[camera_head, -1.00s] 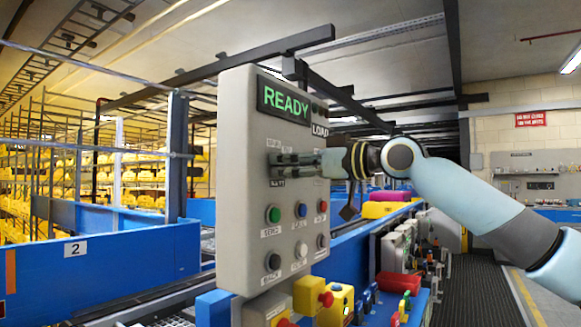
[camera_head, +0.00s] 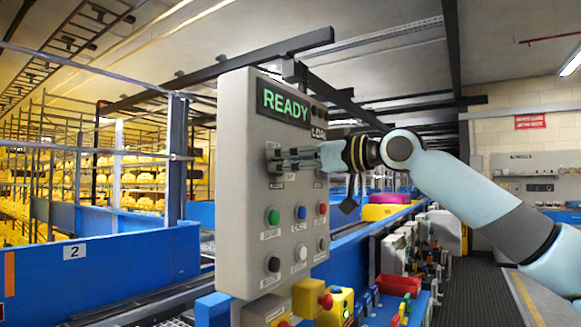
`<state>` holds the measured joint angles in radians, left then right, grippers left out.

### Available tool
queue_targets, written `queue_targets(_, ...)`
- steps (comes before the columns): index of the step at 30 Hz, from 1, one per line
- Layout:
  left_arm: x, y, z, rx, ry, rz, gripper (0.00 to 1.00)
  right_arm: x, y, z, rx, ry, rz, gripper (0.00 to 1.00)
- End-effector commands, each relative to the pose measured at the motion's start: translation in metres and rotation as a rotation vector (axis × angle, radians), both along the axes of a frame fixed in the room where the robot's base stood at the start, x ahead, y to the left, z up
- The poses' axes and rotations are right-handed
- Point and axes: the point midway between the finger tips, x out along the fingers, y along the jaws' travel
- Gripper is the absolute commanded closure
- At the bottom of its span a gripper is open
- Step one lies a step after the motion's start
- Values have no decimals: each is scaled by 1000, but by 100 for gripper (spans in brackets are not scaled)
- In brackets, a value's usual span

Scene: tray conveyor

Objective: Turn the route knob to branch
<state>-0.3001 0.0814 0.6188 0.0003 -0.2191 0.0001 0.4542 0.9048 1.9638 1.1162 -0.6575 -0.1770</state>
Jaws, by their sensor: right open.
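The grey control panel (camera_head: 240,190) stands upright at the centre, with a green READY display (camera_head: 285,104) at its top. My right gripper (camera_head: 276,159) comes in from the right with its fingers at the upper part of the panel face, below the display. Its jaws are open. My left gripper is not in view.
Yellow boxes with red buttons (camera_head: 312,298) sit below the panel. A blue conveyor wall (camera_head: 110,262) marked 2 runs at the left. A red tray (camera_head: 398,284) and several devices line the right side. A dark floor mat (camera_head: 478,295) lies clear at the right.

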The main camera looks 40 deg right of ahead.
Motion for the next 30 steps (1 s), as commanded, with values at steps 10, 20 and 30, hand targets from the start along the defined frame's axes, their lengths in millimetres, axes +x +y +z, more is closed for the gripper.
queue_targets(10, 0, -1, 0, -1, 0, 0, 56, 0, 0, 69, 1, -5, 0, 31)
queue_targets(20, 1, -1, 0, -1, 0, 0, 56, 0, 0, 83, -1, 0, -1, 31)
queue_targets(30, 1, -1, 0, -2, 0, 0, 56, 0, 0, 83, -1, 1, 0, 31)
